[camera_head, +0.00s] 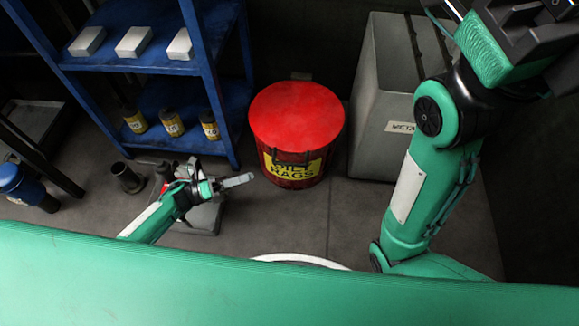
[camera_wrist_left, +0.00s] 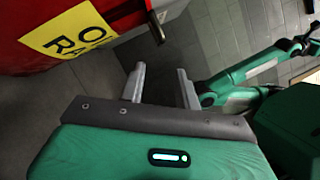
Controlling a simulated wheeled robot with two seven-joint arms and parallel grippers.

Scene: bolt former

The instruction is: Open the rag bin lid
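The red rag bin (camera_head: 292,165) stands on the floor near the middle of the head view, with a yellow label reading "OILY RAGS". Its round red lid (camera_head: 297,115) lies flat and closed on top. A dark handle-like bar shows at the front under the lid's rim. My left gripper (camera_head: 238,181) is left of the bin's front, low and apart from it. In the left wrist view its two fingers (camera_wrist_left: 162,85) are spread with nothing between them, and the bin (camera_wrist_left: 40,25) fills the upper left. My right arm rises at the right; its fingers cannot be made out.
A blue shelf (camera_head: 150,70) with white blocks and yellow-labelled cans stands left of the bin. A grey metal bin (camera_head: 375,110) stands close on the right. Dark cylinders (camera_head: 127,178) and a grey object (camera_head: 205,217) are near my left arm. Floor before the bin is clear.

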